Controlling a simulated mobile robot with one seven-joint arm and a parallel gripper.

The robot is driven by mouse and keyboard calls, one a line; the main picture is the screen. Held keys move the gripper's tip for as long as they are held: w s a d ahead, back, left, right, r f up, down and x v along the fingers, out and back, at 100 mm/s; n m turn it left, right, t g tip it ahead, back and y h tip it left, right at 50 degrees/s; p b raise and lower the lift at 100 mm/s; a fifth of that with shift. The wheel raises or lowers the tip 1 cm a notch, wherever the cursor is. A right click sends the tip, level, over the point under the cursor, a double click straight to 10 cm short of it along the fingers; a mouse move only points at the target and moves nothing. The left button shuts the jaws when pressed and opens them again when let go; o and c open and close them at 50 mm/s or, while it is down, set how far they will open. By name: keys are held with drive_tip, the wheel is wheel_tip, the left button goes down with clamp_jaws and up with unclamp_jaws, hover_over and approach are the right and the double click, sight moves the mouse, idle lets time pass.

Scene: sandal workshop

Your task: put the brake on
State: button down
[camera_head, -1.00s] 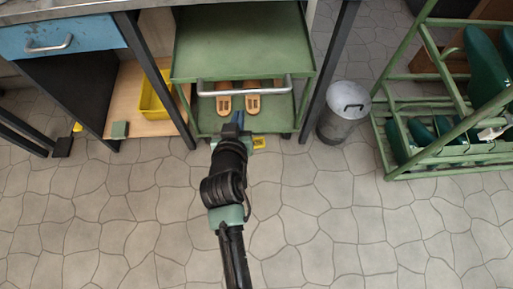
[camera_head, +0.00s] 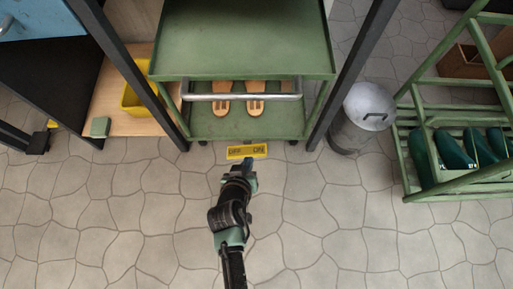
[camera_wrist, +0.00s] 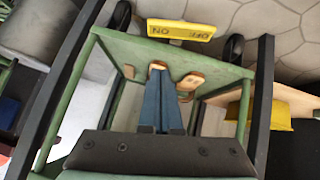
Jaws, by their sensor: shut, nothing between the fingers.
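A green trolley (camera_head: 245,60) with a metal push bar stands under the dark bench frame. A yellow brake bar (camera_head: 247,151) marked OFF on the left and ON on the right sits low at the trolley's front edge. It shows upside down in the wrist view (camera_wrist: 181,29), between two dark wheels. My gripper (camera_head: 247,163) is shut and empty, just in front of the bar near its ON half. The gap between them is hard to judge. Its blue fingers show in the wrist view (camera_wrist: 165,80), overlapping the trolley's lower shelf. Which way the bar tilts is unclear.
A pair of tan sandals (camera_head: 255,105) lies on the trolley's lower shelf. A grey bin (camera_head: 366,108) and a green rack (camera_head: 408,146) stand at right. A yellow crate (camera_head: 135,103) stands at left. Stone floor in front is clear.

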sight(262, 153)
drive_tip(key=b+x, duration=0.3)
drive_tip(key=x, duration=0.1)
drive_tip(key=b+x, duration=0.2)
drive_tip(key=x, duration=0.1)
drive_tip(key=s+f+b+x, duration=0.1)
drive_tip(key=b+x, duration=0.2)
drive_tip(key=x, duration=0.1)
drive_tip(key=shift+w+f+b, duration=0.2)
drive_tip(key=shift+w+b, duration=0.05)
drive_tip(key=shift+b, duration=0.1)
drive_tip(key=shift+d+f+b, duration=0.3)
drive_tip(key=shift+f+b, duration=0.45)
drive_tip(key=shift+f, duration=0.15)
drive_tip(key=shift+d+r+p, duration=0.1)
drive_tip(key=shift+p, duration=0.4)
drive_tip(key=shift+d+m+y+p, duration=0.3)
drive_tip(key=shift+y+p, duration=0.2)
drive_tip(key=shift+p, duration=0.4)
drive_tip(key=shift+d+f, duration=0.3)
drive_tip(key=shift+f, duration=0.2)
drive_tip(key=shift+d+f, duration=0.35)
drive_tip(key=shift+f, duration=0.2)
